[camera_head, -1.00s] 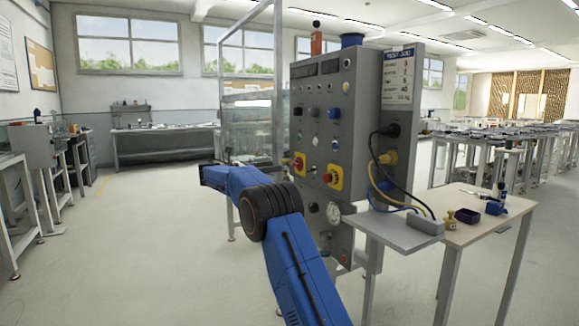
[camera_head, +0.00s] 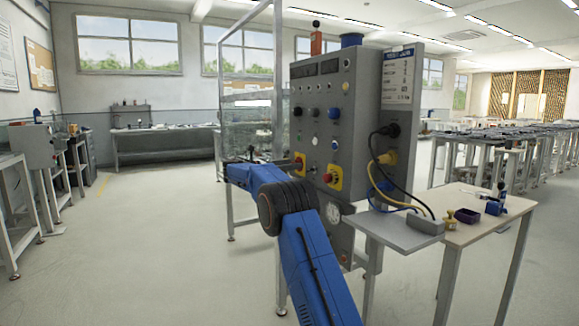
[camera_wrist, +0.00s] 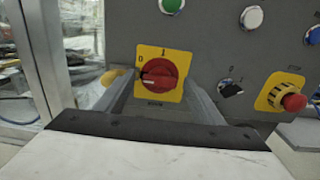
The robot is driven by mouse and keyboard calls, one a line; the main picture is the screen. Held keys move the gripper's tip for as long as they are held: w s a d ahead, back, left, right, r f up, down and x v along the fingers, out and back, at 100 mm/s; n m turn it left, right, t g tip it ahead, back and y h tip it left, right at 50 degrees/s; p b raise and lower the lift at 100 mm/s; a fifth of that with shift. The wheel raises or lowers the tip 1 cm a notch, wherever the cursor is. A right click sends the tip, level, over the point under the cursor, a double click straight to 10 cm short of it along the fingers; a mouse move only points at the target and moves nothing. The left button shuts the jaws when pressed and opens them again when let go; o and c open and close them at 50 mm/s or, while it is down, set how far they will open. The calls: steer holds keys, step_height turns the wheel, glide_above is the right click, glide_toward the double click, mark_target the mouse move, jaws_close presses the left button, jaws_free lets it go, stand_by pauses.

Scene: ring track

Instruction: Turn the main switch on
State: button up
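The main switch (camera_wrist: 160,74) is a red rotary knob on a yellow plate marked 0 and 1. In the wrist view it sits in the upper middle, and the white mark on the knob points left, to the 0 side. In the head view the switch (camera_head: 299,163) shows at the left edge of the panel front. My gripper (camera_wrist: 162,88) is open and empty. Its two fingers lie left and right of the switch plate, pointing at the panel. I cannot tell whether they touch it. In the head view the fingers are hard to make out.
The grey control cabinet (camera_head: 348,110) carries several buttons. A red emergency stop (camera_wrist: 293,102) on a yellow plate is right of the switch, with a small black selector (camera_wrist: 231,88) between. A green button (camera_wrist: 172,5) is above. A side table (camera_head: 475,208) stands right; floor at left is clear.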

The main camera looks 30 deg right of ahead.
steer(key=c, duration=0.9)
steer(key=shift+c, duration=0.2)
steer(key=shift+m, duration=0.4)
steer(key=m, duration=1.6)
steer(key=shift+s+f+m, duration=0.2)
steer(key=shift+f+m, duration=0.1)
steer(key=shift+m, duration=0.4)
steer(key=o, duration=1)
